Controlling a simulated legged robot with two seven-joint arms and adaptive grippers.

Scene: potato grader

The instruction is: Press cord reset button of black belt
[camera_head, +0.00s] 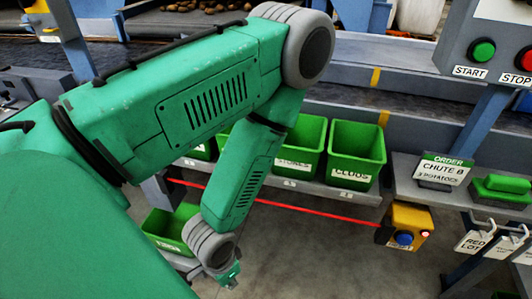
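A yellow cord switch box (414,217) hangs under the bench at the lower right. It has a blue button (404,239) on its front, a partly readable label below and a small red lamp (425,234) beside it. A red cord (290,207) runs from its left side across the gap to the left. The dark belt (420,103) lies behind the bins. My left arm crosses the view from the left and bends down. Its gripper (231,280) points down, left of the box and well apart from it; its fingers are too small to tell. My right gripper is out of view.
Green bins, one marked CLODS (357,148), stand on a grey shelf. A lower green bin (165,228) is at the left. A START/STOP panel (500,45), an order sign (443,170) and hanging tags (474,243) are at the right. Floor between gripper and box is clear.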

